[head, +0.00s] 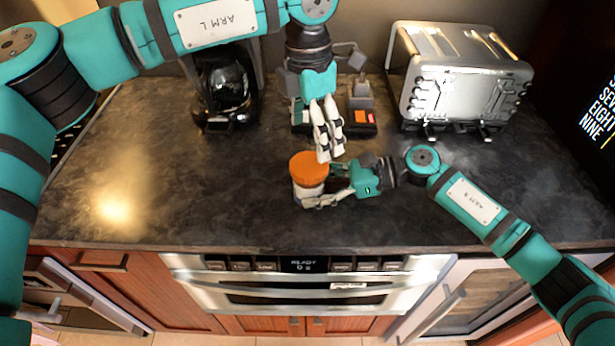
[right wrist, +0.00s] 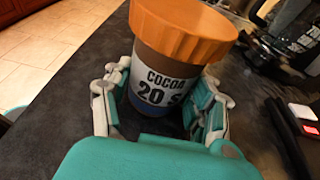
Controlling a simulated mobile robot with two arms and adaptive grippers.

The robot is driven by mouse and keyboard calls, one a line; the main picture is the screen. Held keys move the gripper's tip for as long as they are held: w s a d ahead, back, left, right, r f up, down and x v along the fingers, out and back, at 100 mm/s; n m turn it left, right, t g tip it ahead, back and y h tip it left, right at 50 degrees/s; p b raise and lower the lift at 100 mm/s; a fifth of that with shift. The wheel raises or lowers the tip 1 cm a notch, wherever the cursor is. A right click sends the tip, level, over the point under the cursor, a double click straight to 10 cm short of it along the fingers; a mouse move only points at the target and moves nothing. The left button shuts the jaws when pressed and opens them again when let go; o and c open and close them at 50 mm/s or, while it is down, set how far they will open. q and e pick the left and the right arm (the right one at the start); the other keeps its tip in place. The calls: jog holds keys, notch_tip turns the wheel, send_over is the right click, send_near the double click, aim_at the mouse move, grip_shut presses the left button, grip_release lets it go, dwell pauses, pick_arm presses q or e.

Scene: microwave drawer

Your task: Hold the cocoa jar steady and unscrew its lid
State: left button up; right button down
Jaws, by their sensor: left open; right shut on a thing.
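The cocoa jar (head: 308,189) stands on the dark counter near its front edge, upright, with its orange lid (head: 309,167) on top. In the right wrist view the jar body (right wrist: 160,82) shows a "COCOA" label under the ridged orange lid (right wrist: 182,28). My right gripper (head: 325,190) is shut around the jar body from the right, below the lid; its fingers (right wrist: 160,108) lie on both sides of the jar. My left gripper (head: 327,146) is open and empty, pointing down just behind and right of the lid, apart from it as far as I can tell.
A coffee maker (head: 224,88) stands at the back left and a silver toaster (head: 462,80) at the back right. A dark device with a scale-like base (head: 362,115) is behind my left gripper. The counter's left half (head: 150,180) is clear. A microwave drawer (head: 305,284) is below the front edge.

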aim_at(308, 164)
pick_arm(q)
jog(key=shift+a+r+y, duration=0.1)
jog(key=shift+a+y, duration=0.2)
jog(key=shift+a, duration=0.1)
jog(key=shift+f, duration=3.75)
jog(key=c, duration=1.3)
jog(key=shift+o, duration=0.2)
jog(key=n, duration=1.3)
jog(key=shift+n, duration=0.3)
jog(key=shift+r, duration=0.1)
